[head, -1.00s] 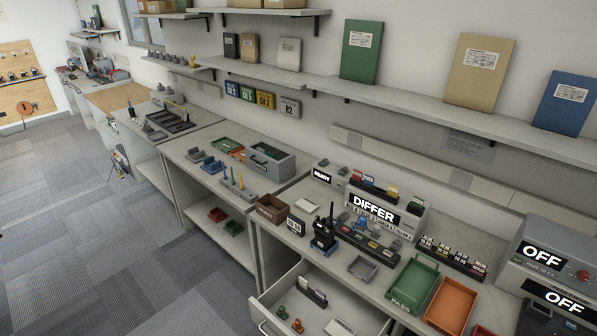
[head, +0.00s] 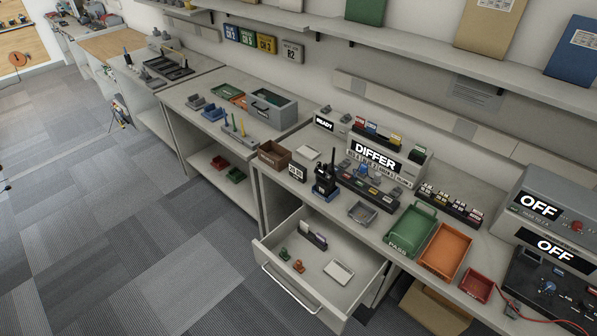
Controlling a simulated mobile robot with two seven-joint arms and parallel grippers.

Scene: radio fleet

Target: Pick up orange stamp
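A small orange stamp (head: 298,267) stands in the open drawer (head: 335,297), near its left side. A similar green stamp (head: 283,254) stands just behind and left of it. Both are small in the head view, so fine detail is hard to tell. Neither of my grippers is in view.
The drawer also holds a dark rack with pale cards (head: 313,237) and a white pad (head: 338,272). Above it, the bench carries a radio (head: 325,178), a green tray (head: 411,232), an orange tray (head: 445,250) and a red tray (head: 477,286). Carpet floor (head: 180,270) is clear at left.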

